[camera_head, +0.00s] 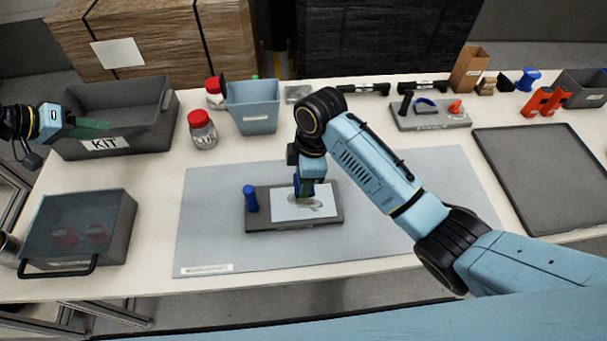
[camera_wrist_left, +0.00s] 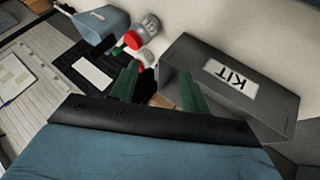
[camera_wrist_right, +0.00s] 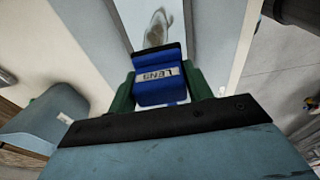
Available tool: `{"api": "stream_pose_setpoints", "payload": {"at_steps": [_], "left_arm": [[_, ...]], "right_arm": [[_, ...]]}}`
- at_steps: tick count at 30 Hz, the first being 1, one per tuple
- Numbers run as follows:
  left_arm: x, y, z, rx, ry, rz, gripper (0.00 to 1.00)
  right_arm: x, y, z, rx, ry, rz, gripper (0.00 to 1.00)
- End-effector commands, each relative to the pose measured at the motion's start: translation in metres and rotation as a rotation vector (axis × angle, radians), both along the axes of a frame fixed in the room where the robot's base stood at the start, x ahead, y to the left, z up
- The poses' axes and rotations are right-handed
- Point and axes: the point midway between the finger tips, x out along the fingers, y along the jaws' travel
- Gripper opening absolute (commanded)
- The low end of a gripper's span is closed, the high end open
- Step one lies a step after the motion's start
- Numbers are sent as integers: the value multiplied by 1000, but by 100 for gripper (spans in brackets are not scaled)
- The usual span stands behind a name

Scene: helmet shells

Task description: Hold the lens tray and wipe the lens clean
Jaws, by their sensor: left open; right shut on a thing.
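The dark lens tray (camera_head: 330,222) lies on the grey mat, with an upright blue handle (camera_head: 250,198) at its left end. A pale lens (camera_head: 285,205) lies on it with a grey-brown smudge (camera_head: 312,204); the smudge also shows in the right wrist view (camera_wrist_right: 158,28). My right gripper (camera_head: 304,188) is low over the lens, shut on a blue block (camera_wrist_right: 155,88) labelled LENS. Whether the block touches the lens is hard to tell. My left gripper (camera_head: 90,126) is open and empty at the far left by the KIT bin, away from the tray; its fingers show in the left wrist view (camera_wrist_left: 158,88).
The grey KIT bin (camera_head: 150,130) stands at the back left, with red-lidded jars (camera_head: 202,130) and a blue bin (camera_head: 253,105) beside it. A lidded box (camera_head: 120,225) is at the front left. A tool tray (camera_head: 430,117) and large dark tray (camera_head: 540,180) lie right. The mat (camera_head: 210,215) is otherwise clear.

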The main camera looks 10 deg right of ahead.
Motion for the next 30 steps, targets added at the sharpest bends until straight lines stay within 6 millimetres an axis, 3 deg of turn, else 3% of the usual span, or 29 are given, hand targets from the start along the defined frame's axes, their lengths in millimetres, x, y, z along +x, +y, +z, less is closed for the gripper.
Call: {"api": "stream_pose_setpoints", "payload": {"at_steps": [1,9,13,16,19,24,30], "left_arm": [[9,-24,15,27,-42,-71,47],[35,-131,92,234,-277,-413,47],[38,-183,132,359,-399,-565,47],[30,-231,147,471,-454,-685,47],[12,-266,113,550,-359,-749,47],[-26,-294,42,607,-122,-758,47],[-75,-319,-18,671,112,-739,47]], "right_arm": [[0,0,0,0,0,0,32],[0,0,0,0,0,0,32],[0,0,0,0,0,0,32],[0,0,0,0,0,0,32],[0,0,0,0,0,0,32],[0,0,0,0,0,0,32],[0,0,0,0,0,0,32]]}}
